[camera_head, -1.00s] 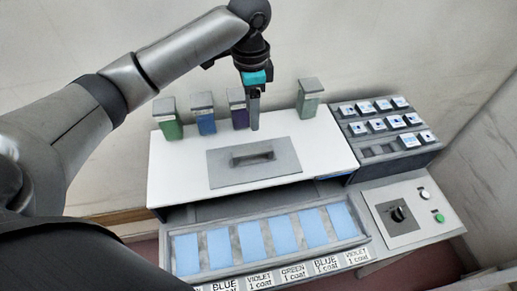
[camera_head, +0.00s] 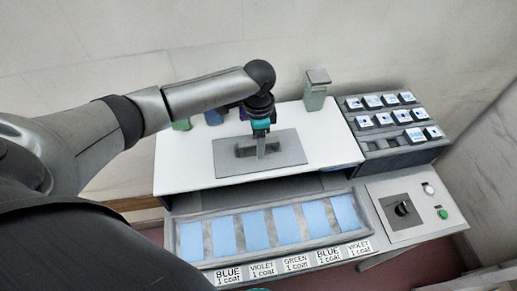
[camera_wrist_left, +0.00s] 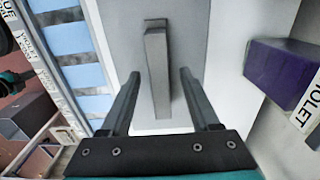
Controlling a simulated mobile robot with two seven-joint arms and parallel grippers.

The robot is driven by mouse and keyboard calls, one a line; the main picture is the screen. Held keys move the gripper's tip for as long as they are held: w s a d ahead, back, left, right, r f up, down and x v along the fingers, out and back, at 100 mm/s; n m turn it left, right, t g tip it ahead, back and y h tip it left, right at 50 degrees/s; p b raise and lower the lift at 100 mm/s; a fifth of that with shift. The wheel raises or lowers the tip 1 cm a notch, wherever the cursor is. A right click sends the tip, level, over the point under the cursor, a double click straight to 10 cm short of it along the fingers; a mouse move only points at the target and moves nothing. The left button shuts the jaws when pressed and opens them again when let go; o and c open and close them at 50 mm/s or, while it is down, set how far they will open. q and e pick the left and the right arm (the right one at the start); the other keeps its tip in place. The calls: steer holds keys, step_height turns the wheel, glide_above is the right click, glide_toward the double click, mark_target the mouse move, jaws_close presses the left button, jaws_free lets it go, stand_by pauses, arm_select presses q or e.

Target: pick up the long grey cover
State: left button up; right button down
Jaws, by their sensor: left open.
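The long grey cover (camera_head: 230,168) is a flat grey plate with a raised bar handle (camera_head: 243,152). It lies on the white top of the station. My left gripper (camera_head: 261,153) points down over the handle and hides part of it. In the left wrist view, the open fingers (camera_wrist_left: 159,73) stand on either side of the handle, with a visible gap on both sides. The cover's plate (camera_wrist_left: 190,30) spreads out beyond the fingertips. The gripper holds nothing.
A violet block (camera_wrist_left: 280,72) stands near the gripper in the left wrist view. A rack of labelled blocks (camera_head: 390,150) is at the right. Several blue panels lie in the front tray (camera_head: 265,262).

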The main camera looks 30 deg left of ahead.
arm_select(q)
steer(key=shift+f, duration=0.15)
jaws_close()
stand_by(0.4)
